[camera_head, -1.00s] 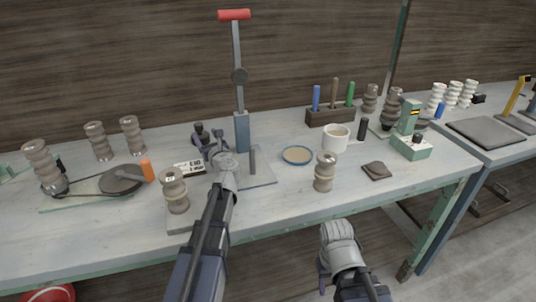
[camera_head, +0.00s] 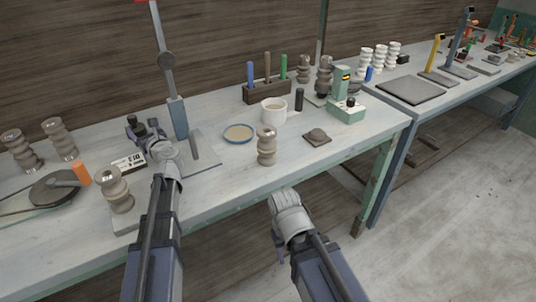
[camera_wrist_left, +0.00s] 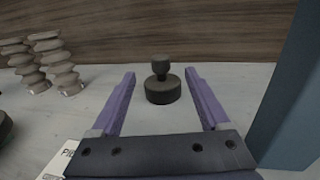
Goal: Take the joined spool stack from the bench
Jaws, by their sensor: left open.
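Several grey-brown ribbed spool stacks stand upright on the bench (camera_head: 215,178). One stack (camera_head: 267,146) is near the front edge at the middle, and another (camera_head: 115,190) is at the front left on a pale slab. I cannot tell which one is the joined stack. My left gripper (camera_head: 142,124) is open and empty, over the bench beside the press post. In the left wrist view its fingers (camera_wrist_left: 160,74) stand apart, with a dark knobbed weight (camera_wrist_left: 162,92) ahead between them. My right gripper (camera_head: 279,232) hangs in front of the bench edge; its fingers are mostly hidden.
The blue-based lever press (camera_head: 177,118) stands close right of my left gripper. A blue-rimmed dish (camera_head: 239,133), white cup (camera_head: 273,111), tool block (camera_head: 267,92) and green device (camera_head: 346,108) stand farther right. A turntable (camera_head: 54,188) is at left. A second bench (camera_head: 425,108) adjoins at right.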

